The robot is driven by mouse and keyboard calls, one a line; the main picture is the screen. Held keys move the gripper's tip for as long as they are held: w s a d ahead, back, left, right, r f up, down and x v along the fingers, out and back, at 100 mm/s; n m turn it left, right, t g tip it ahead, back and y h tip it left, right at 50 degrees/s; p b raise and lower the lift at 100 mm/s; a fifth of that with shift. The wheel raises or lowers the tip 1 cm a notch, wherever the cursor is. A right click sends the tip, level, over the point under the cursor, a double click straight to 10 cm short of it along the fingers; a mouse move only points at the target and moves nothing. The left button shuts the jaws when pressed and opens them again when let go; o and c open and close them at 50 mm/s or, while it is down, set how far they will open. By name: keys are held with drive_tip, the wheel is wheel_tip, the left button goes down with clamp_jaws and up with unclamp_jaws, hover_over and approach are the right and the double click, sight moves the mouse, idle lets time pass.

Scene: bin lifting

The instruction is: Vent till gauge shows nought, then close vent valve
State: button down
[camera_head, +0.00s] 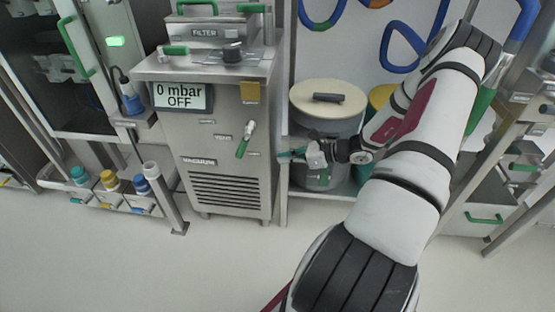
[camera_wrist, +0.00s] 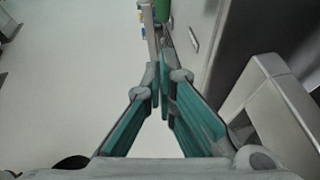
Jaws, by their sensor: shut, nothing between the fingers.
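The vacuum unit (camera_head: 226,130) is a grey metal cabinet in the head view. Its gauge display (camera_head: 183,97) reads "0 mbar OFF". The vent valve handle (camera_head: 244,140), green with a pale pivot, slants down to the left on the cabinet front by the "VENT" label (camera_head: 222,137). My gripper (camera_head: 284,155) is to the right of the handle and apart from it, in front of the shelf. In the wrist view my gripper (camera_wrist: 163,82) has its teal fingers together with nothing held. A green piece (camera_wrist: 163,12) shows beyond the fingertips; I cannot tell whether it is the valve handle.
A lidded grey bin (camera_head: 326,112) stands on the shelf behind my gripper. Bottles with teal, yellow and blue caps (camera_head: 110,181) stand low at the left by a metal post (camera_head: 163,197). The floor (camera_head: 200,265) in front is clear.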

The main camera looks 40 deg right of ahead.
sight(244, 144)
drive_tip(key=w+a+f+b, duration=0.1)
drive_tip(key=w+a+b, duration=0.2)
drive_tip(key=w, duration=0.6)
drive_tip(key=shift+w+a+f, duration=0.15)
drive_tip(key=shift+a+f, duration=0.1)
drive_tip(key=shift+a, duration=0.65)
